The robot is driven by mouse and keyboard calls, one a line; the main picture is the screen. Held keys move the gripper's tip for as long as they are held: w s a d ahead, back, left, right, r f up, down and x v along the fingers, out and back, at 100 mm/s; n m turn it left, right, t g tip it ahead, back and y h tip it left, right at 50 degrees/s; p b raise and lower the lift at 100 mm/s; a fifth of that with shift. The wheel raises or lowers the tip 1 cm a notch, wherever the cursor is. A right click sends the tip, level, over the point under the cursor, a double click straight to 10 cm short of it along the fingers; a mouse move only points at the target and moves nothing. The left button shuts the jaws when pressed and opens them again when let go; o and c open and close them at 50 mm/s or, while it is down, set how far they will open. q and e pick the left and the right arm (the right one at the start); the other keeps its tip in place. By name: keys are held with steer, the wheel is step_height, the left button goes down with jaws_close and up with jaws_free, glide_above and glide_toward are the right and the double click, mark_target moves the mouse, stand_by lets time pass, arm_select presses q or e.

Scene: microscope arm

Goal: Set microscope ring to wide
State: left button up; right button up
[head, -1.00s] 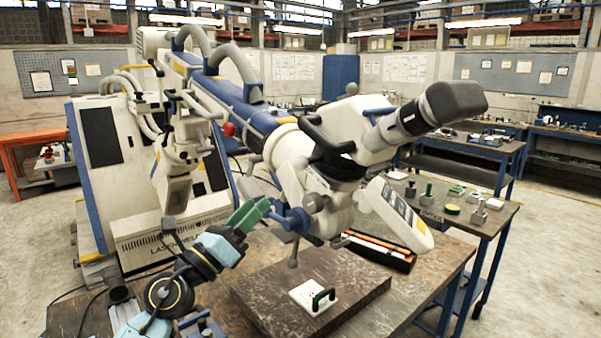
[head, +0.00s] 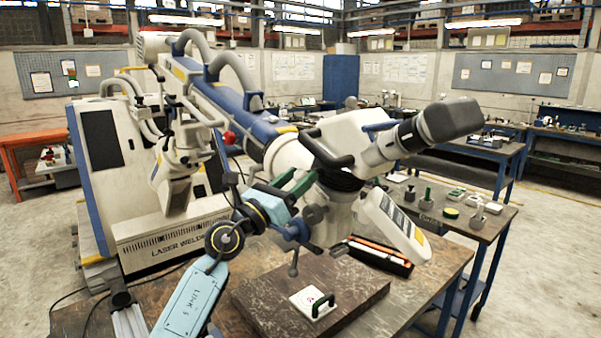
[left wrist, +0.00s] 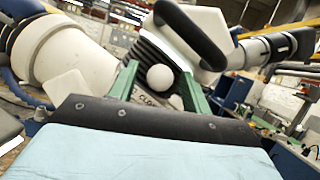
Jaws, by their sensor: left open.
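The white microscope head (head: 345,135) hangs from the angled arm, with its dark ring (head: 340,180) beneath the head. In the left wrist view the dark ribbed ring (left wrist: 152,50) carries a round white knob (left wrist: 160,77). Below the knob is partly hidden lettering that reads "CLOS". My left gripper (head: 297,183) has green fingers and is at the left side of the ring. In the left wrist view the open gripper (left wrist: 158,85) has one finger on each side of the knob in the picture. I cannot tell whether they touch it. My right gripper is not in view.
A long tray (head: 375,262) with orange and white pieces sits behind. Blue joints and levers (head: 298,230) hang close to my gripper.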

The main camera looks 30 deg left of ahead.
arm_select(q)
steer(key=shift+w+d+r, duration=0.2)
steer(key=shift+w, duration=0.35)
jaws_close()
